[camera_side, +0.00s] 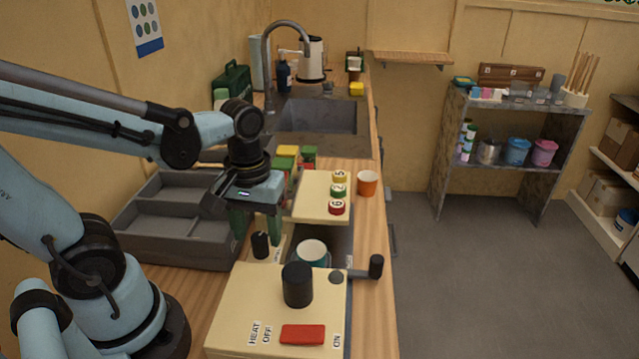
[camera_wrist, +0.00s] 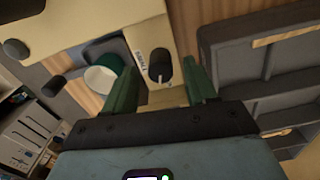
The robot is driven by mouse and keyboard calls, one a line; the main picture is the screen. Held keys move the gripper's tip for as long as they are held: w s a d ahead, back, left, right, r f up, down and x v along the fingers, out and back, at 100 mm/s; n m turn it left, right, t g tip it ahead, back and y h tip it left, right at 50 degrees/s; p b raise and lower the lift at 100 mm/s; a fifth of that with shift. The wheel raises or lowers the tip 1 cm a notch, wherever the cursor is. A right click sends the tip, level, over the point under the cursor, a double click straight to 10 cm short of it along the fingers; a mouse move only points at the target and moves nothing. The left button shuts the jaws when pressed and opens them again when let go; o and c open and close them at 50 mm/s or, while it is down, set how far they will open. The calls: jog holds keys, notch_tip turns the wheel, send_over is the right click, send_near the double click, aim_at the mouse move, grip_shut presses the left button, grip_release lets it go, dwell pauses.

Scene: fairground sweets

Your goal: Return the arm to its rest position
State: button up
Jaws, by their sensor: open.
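My gripper (camera_side: 257,232) hangs fingers down from my arm, over the cream panel behind the machine with the red switch. Its two green fingers are apart with nothing held between them. In the wrist view my gripper (camera_wrist: 158,66) spreads on either side of a black knob (camera_wrist: 161,64) marked with a white line, with gaps at both sides. The same knob (camera_side: 260,245) shows just below the fingers in the side view; how far below is hard to tell. A white and teal cup (camera_side: 312,252) stands to its right.
The cream machine (camera_side: 235,320) carries a black cylinder (camera_side: 297,285), a red switch (camera_side: 302,335) and a side crank (camera_side: 376,266). A grey divided tray (camera_side: 165,250) lies left of my gripper. An orange cup (camera_side: 367,183) and numbered round pieces (camera_side: 338,190) stand behind. Air above the counter looks clear.

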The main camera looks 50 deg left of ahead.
jog(key=shift+f, duration=1.35)
jog(key=shift+r, duration=1.6)
notch_tip(320, 180, up, 9)
notch_tip(320, 180, down, 12)
jog(key=shift+f, duration=0.1)
jog(key=m, duration=0.5)
jog(key=shift+a+m, duration=0.1)
jog(key=shift+m, duration=0.3)
jog(key=m, duration=0.6)
jog(key=shift+a+m, duration=0.1)
jog(key=shift+m, duration=0.3)
